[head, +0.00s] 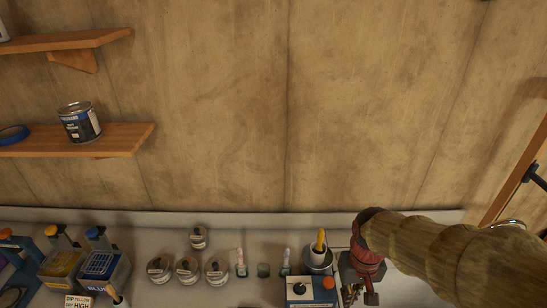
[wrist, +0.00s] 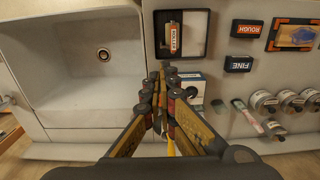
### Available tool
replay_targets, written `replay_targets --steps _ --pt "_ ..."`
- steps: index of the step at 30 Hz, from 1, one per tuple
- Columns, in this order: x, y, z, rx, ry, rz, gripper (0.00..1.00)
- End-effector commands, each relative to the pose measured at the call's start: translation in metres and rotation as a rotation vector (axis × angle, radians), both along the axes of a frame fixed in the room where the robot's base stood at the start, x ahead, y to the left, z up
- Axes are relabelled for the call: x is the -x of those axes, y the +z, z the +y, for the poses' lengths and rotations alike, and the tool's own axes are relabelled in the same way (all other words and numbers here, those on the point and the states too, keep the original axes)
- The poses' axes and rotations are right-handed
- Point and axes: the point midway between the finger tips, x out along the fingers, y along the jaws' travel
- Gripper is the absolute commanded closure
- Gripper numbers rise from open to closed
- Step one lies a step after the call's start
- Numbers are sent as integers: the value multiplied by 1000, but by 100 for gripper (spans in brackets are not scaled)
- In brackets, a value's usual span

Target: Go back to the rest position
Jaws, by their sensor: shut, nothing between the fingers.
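My gripper (wrist: 166,80) shows in the wrist view with its fingers closed together and nothing visible held between the tips. It is above the worktop, between the white sink and the labelled blocks.
A sink (wrist: 85,60) lies left of the gripper; a black tray (wrist: 158,46) with an orange-labelled item is ahead. ROUGH (wrist: 246,28) and FINE (wrist: 238,64) blocks lie right. Several jars (head: 187,269) and a blue tub (head: 103,269) line the bench.

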Motion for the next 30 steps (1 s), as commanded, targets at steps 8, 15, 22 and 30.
replay_targets --steps 8,15,22,30 --pt "44 5 0 0 0 -164 100" --pt "71 5 0 0 0 -346 100" --pt "79 9 0 0 0 -474 100" --pt "79 7 0 0 0 -481 100"
